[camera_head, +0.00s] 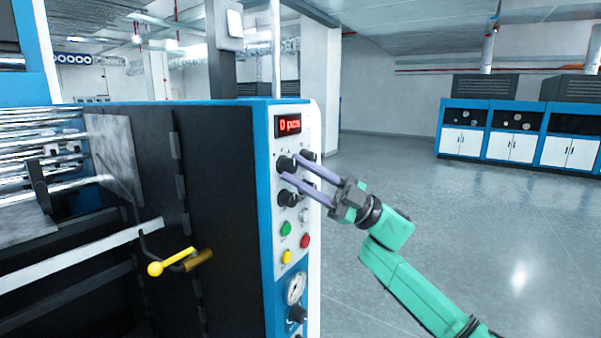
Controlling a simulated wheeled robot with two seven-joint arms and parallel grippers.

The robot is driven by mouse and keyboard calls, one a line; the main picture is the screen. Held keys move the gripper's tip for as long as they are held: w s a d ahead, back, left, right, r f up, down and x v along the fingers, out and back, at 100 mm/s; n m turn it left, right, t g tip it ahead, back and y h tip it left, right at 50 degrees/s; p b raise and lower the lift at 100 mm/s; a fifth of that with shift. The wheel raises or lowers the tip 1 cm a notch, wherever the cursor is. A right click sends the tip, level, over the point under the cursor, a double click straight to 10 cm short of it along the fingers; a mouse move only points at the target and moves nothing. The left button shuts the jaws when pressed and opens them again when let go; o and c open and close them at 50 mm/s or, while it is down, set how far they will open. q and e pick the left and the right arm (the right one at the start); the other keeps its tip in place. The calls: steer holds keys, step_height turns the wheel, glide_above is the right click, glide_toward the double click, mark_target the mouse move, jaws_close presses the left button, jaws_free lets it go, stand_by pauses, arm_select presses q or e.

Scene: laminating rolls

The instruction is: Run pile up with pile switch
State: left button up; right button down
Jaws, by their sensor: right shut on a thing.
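The machine's white control panel (300,238) with blue edging stands at the centre. It carries several black knobs below a red display (289,125) that reads "0 pcs". My right gripper (289,166) reaches in from the right, with its two pale purple fingers at the panel. It is shut on the upper left black knob (285,162), which is partly hidden by the fingertips. A second black knob (287,198) sits just below the fingers. The knob labels are too small to read, so I cannot tell which one is the pile switch. My left gripper is out of view.
Below the knobs are a green button (286,228), a red button (305,241), a yellow button (287,257) and a gauge (295,288). A yellow-handled lever (170,262) sticks out at the left. Open floor (480,230) lies right of the panel; blue cabinets (510,144) stand behind.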

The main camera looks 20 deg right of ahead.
steer(key=shift+n+g, duration=0.5)
steer(key=c, duration=0.5)
jaws_free()
steer(key=shift+c, duration=0.2)
steer(key=b+v, duration=0.6)
steer(key=v, duration=0.8)
steer(key=shift+d, duration=0.35)
steer(key=shift+s, duration=0.1)
